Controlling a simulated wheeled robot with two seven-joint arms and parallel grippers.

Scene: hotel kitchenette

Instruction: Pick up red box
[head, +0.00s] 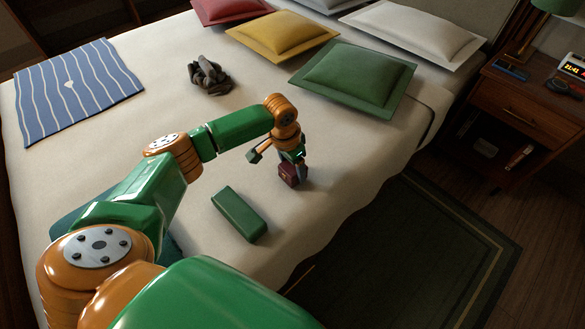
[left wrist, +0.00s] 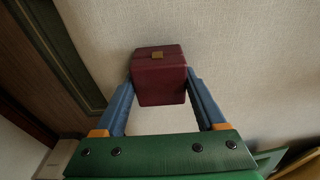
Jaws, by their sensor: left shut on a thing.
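The red box (head: 290,175) is small and dark red, on or just above the white bedspread near the bed's right side in the head view. In the left wrist view the red box (left wrist: 160,78) shows a small gold clasp and sits between the two blue fingers. My left gripper (head: 294,165) is shut on it from above; in the left wrist view my left gripper (left wrist: 160,90) has a finger on each side of the box. I cannot tell whether the box still touches the bed. My right gripper is not in view.
A green case (head: 239,213) lies on the bed near my left arm. A dark crumpled thing (head: 208,76), a blue striped cloth (head: 75,88) and a green pillow (head: 354,78) lie farther back. A nightstand (head: 520,110) stands right; bare bedspread surrounds the box.

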